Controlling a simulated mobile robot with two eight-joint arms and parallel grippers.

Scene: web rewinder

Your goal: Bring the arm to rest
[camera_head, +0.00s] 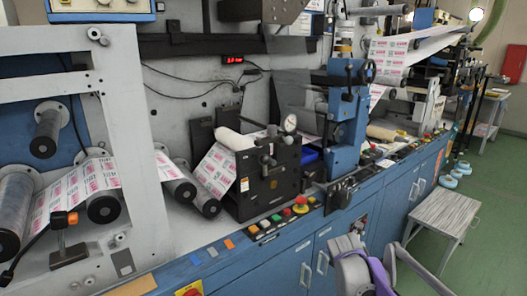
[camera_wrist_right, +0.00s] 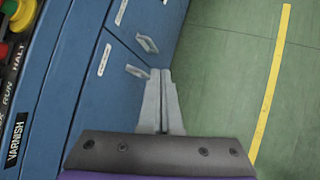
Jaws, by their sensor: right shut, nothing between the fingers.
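My right gripper (camera_wrist_right: 162,74) is in the right wrist view. Its two grey fingers lie together, with nothing between them. It points along the front of blue cabinet doors, with green floor beyond. Grey and purple links of my arm (camera_head: 358,268) show at the bottom of the head view, in front of the blue cabinet. I cannot make out the fingertips there. My left gripper is in neither view.
The web rewinder's blue cabinet (camera_head: 320,262) runs along the aisle, with coloured buttons (camera_head: 300,205) on its top edge. Cabinet handles (camera_wrist_right: 147,42) stick out near the right fingers. A grey stool (camera_head: 447,212) stands at the right on open green floor (camera_head: 497,240).

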